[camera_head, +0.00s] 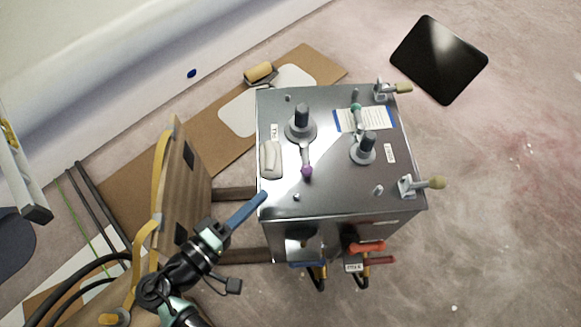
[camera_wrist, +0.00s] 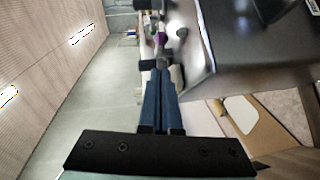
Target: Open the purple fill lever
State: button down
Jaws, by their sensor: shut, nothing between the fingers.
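The purple fill lever (camera_head: 307,171) is a short grey arm with a purple ball at its end. It points toward the front from a round grey valve (camera_head: 301,125) on top of a metal box. Its purple ball also shows in the wrist view (camera_wrist: 162,39), just beyond the fingertips. My gripper (camera_head: 263,196) has blue fingers, shut and empty, at the box's left edge near the front. In the wrist view, my gripper (camera_wrist: 159,70) points toward the purple ball. In the head view, the fingertips appear apart from the ball, to its lower left.
The metal box (camera_head: 340,200) also carries a teal-knobbed lever (camera_head: 356,107) on a second valve, a white pad (camera_head: 270,160) and tan-handled clamps (camera_head: 425,183) on the right. Orange and red handles (camera_head: 367,247) stick out in front. A wooden panel (camera_head: 180,190) stands left. Floor at right is open.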

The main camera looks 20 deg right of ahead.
aim_at(289, 178)
jog(key=b+x, duration=0.1)
jog(key=x, duration=0.9)
jog(key=shift+w+b, duration=0.1)
jog(key=shift+b, duration=0.2)
